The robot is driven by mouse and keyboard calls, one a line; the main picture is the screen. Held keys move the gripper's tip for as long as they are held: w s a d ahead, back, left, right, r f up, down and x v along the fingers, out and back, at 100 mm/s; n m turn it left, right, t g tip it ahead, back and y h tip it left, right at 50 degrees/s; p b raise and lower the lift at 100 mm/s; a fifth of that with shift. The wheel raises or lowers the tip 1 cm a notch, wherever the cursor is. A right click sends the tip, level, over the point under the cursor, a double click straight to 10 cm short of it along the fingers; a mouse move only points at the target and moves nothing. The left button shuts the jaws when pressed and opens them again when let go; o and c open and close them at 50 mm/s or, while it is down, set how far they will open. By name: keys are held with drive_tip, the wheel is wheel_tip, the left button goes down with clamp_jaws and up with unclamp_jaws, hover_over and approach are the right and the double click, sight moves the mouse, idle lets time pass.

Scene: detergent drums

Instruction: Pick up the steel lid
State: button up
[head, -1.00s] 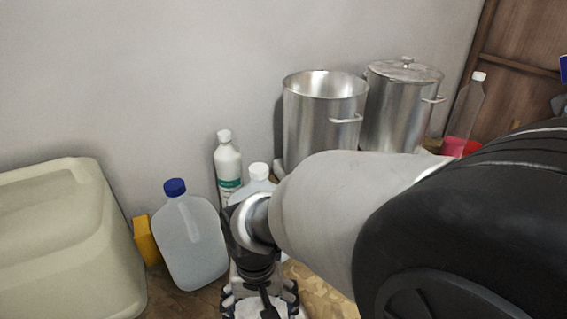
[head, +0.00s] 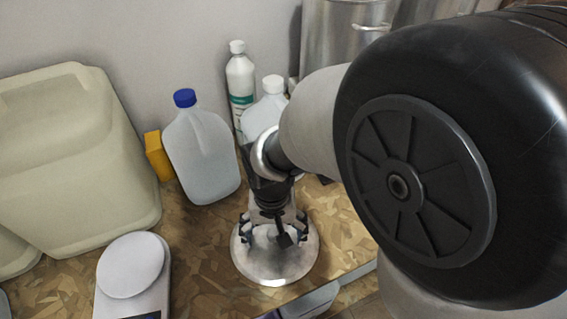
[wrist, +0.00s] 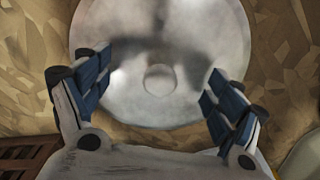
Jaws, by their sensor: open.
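The steel lid (head: 270,268) is a round, shiny disc lying flat on the wood-chip board. In the wrist view the lid (wrist: 190,28) fills the upper middle, with a small round knob (wrist: 159,79) at its centre. My gripper (head: 273,236) is above the lid, pointing down. In the wrist view my gripper (wrist: 158,82) is open, its blue-padded fingers on either side of the knob with a gap to each. Nothing is between the fingers except the knob in line of sight. How high the fingertips are above the lid is hard to tell.
A white scale (head: 133,268) lies left of the lid. Behind stand a blue-capped jug (head: 200,158), a white-capped jug (head: 262,115), a white bottle (head: 240,78), a yellow box (head: 158,156) and a steel pot (head: 338,40). A large cream canister (head: 75,150) fills the left. The board's front edge (head: 350,275) is close to the lid.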

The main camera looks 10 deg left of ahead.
drive_tip(key=shift+s, duration=0.1)
clamp_jaws()
idle(0.8)
